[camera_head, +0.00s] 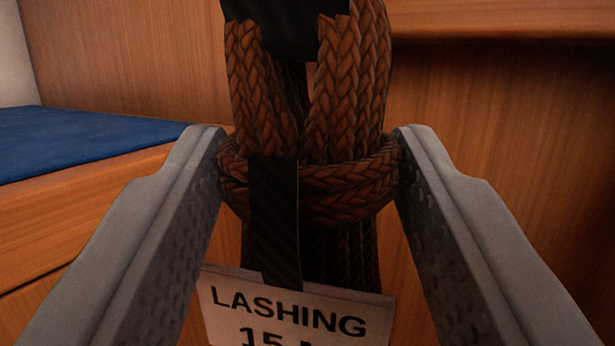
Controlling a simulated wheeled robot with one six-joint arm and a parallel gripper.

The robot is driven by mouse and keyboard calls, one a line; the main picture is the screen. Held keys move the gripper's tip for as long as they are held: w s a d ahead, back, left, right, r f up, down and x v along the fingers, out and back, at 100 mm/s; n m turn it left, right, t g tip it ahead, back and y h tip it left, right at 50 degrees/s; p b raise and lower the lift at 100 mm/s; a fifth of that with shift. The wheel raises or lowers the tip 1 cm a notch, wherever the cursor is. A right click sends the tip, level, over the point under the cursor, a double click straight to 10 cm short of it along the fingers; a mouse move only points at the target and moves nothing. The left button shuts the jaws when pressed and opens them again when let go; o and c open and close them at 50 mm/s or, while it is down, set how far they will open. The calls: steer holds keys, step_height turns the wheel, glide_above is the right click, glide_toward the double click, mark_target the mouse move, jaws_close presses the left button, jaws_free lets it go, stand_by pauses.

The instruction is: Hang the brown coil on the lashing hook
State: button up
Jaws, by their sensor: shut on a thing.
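The brown coil (345,85) of braided rope fills the middle of the head camera view, upright, with turns wrapped around its waist. My gripper (308,172) is shut on this wrapped waist, one grey finger on each side. A black strap (274,215) hangs down the front of the coil to a white tag (290,310) reading "LASHING" and a partly cut-off "15". A black piece (290,25) covers the coil between its upper strands at the top edge; I cannot tell whether it is a hook or a strap. The lashing hook cannot be made out for certain.
A wooden wall (130,60) stands behind the coil. A blue cushion (75,140) lies on a wooden bench (90,210) at the left. A wooden ledge (500,25) runs along the upper right.

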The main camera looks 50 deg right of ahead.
steer(key=shift+w+d, duration=0.15)
steer(key=shift+d, duration=0.65)
steer(key=shift+w+d+f, duration=0.15)
steer(key=shift+d+f, duration=0.4)
steer(key=shift+d, duration=0.1)
steer(key=o, duration=1.4)
steer(key=shift+c, duration=0.2)
steer(key=shift+f, duration=0.1)
